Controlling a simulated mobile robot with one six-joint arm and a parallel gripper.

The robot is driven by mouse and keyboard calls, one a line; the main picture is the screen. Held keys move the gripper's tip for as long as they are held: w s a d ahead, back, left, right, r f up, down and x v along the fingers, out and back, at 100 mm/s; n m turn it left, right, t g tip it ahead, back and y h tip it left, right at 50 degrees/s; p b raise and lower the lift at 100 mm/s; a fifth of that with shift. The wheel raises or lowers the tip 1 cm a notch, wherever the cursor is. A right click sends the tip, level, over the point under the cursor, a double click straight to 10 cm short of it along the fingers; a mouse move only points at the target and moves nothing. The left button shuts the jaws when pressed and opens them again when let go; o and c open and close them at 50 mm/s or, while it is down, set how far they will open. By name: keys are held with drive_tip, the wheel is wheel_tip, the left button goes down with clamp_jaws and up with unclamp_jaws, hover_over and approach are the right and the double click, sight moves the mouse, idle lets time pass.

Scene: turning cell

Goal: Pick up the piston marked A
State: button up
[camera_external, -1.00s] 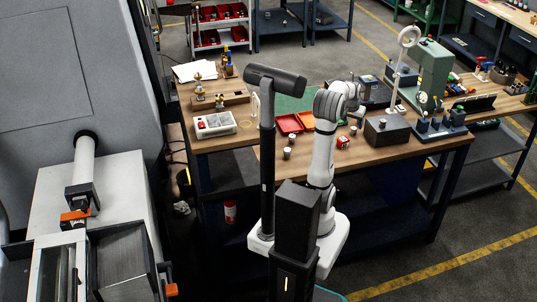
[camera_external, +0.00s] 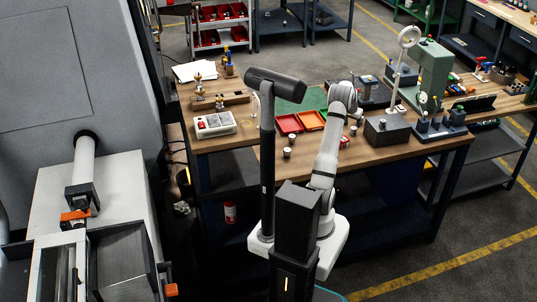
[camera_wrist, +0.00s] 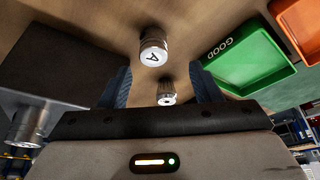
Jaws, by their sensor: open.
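The piston marked A (camera_wrist: 153,48) stands on the wooden table in the wrist view, a pale metal cylinder with a black A on its end face. A second small piston (camera_wrist: 166,92) appears below it, between the fingers in the picture; its mark is unreadable. My gripper (camera_wrist: 162,86) is open, its dark blue fingers either side of this second piston in the picture, with nothing held. The piston marked A is beyond the fingertips. In the external view, small pistons (camera_external: 287,153) stand on the table left of my arm, letters unreadable. My arm hides the gripper there.
A green tray marked GOOD (camera_wrist: 237,55) and an orange tray (camera_wrist: 300,18) lie right in the wrist view. A dark block (camera_wrist: 55,60) stands left. In the external view, a red tray (camera_external: 289,124) and a dark boxed stand (camera_external: 387,131) flank my arm.

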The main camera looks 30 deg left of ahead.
sight(354, 128)
drive_tip(key=p+x, duration=0.1)
drive_tip(key=x, duration=0.3)
drive_tip(key=shift+s+d+f+p, duration=0.1)
drive_tip(key=shift+d+f+p, duration=0.2)
drive_tip(key=shift+d+p, duration=0.15)
drive_tip(key=shift+w+f, duration=0.2)
drive_tip(key=shift+f, duration=0.25)
drive_tip(key=c, duration=1.1)
